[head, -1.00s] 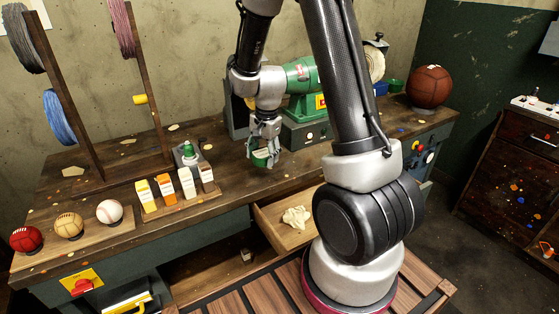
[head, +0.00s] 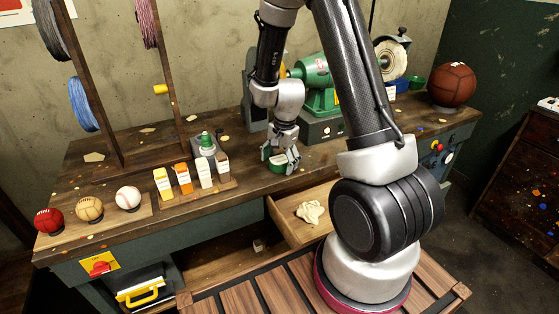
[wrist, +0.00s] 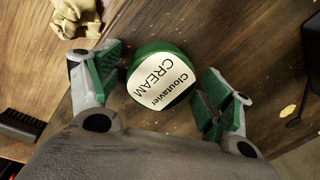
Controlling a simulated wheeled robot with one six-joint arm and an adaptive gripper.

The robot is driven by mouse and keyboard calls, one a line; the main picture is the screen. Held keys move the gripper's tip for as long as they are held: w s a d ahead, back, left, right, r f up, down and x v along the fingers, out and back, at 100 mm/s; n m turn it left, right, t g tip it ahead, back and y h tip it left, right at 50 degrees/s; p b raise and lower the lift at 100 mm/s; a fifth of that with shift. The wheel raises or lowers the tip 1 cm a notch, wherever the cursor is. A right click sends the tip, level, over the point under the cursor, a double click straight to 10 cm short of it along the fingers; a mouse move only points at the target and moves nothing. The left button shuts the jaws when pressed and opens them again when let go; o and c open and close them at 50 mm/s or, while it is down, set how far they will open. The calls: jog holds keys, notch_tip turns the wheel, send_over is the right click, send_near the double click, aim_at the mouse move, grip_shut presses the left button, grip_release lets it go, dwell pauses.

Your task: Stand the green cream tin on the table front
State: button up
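The green cream tin (wrist: 150,48) has a white label reading "Cloutavier CREAM" that faces my wrist camera. In the head view the tin (head: 277,164) is at the front part of the workbench top (head: 245,187), low between my fingers, and appears to rest on the wood. My gripper (head: 280,165) points down around it. In the wrist view, the green-padded fingers of my gripper (wrist: 160,90) stand on either side of the tin with narrow gaps, so it looks open. Part of the tin is hidden by the fingers in the head view.
An open drawer (head: 283,217) with a crumpled cloth (head: 310,212) lies below the bench front. A bottle (head: 206,145) and several small cartons (head: 184,177) stand left of the gripper. A green grinder (head: 318,90) is behind. A brush (wrist: 20,127) shows in the wrist view.

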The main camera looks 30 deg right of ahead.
aim_at(283, 161)
notch_tip(283, 161, up, 12)
jog(key=s, duration=0.1)
jog(key=s+d+r+n+t, duration=0.1)
jog(key=s+r+n, duration=0.5)
jog(key=s, duration=0.5)
jog(key=s+r+n+t, duration=0.2)
jog(key=s+r+n, duration=0.4)
jog(key=s+r, duration=0.5)
jog(key=shift+s+d+n+h, duration=0.3)
jog(key=shift+s+d, duration=0.05)
jog(key=shift+s, duration=0.4)
